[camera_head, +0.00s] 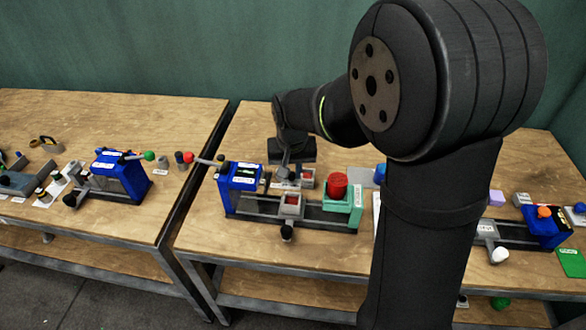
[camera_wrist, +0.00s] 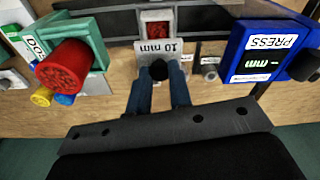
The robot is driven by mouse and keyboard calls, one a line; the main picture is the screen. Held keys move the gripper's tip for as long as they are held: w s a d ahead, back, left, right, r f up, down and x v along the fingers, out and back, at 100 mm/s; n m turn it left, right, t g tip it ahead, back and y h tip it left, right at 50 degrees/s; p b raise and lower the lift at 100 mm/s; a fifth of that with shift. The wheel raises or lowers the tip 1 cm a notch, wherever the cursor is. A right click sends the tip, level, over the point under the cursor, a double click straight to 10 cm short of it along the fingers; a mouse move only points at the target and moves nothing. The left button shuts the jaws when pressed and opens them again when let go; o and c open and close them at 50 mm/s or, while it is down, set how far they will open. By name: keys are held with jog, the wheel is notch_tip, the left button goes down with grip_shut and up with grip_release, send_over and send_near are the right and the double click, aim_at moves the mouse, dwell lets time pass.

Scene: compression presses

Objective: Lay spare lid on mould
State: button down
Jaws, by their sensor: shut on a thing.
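My gripper (camera_wrist: 158,92) is shut on a black knob (camera_wrist: 158,70), which sits between its two blue-grey fingers in the wrist view. The knob appears to belong to the spare lid; the lid's body is hidden or cannot be told apart. The grey mould (camera_head: 291,203), with red material inside, sits between the dark rails of the left press.
The blue press head (camera_head: 241,178) stands left of the mould. A red cylinder (camera_head: 337,186) on a green stand (camera_head: 357,198) is at its right. A small grey post (camera_wrist: 209,71) stands near the fingers. Another blue press (camera_head: 122,176) is on the left table.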

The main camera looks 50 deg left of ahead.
aim_at(292, 183)
jog(key=shift+f, duration=2.9)
jog(key=shift+f, duration=0.7)
jog(key=c, duration=1.2)
grip_release()
jog(key=shift+c, duration=0.2)
notch_tip(292, 183, up, 17)
jog(key=s+d, duration=0.1)
jog(key=shift+d+r, duration=0.15)
jog(key=shift+d, duration=0.25)
jog(key=shift+s, duration=0.1)
jog(key=f, duration=0.5)
jog(key=a+f, duration=0.1)
jog(key=f, duration=0.5)
jog(key=w+f, duration=0.1)
jog(key=f, duration=0.5)
jog(key=shift+w+a+f, duration=0.1)
jog(key=shift+a+f, duration=0.05)
jog(key=shift+a, duration=0.25)
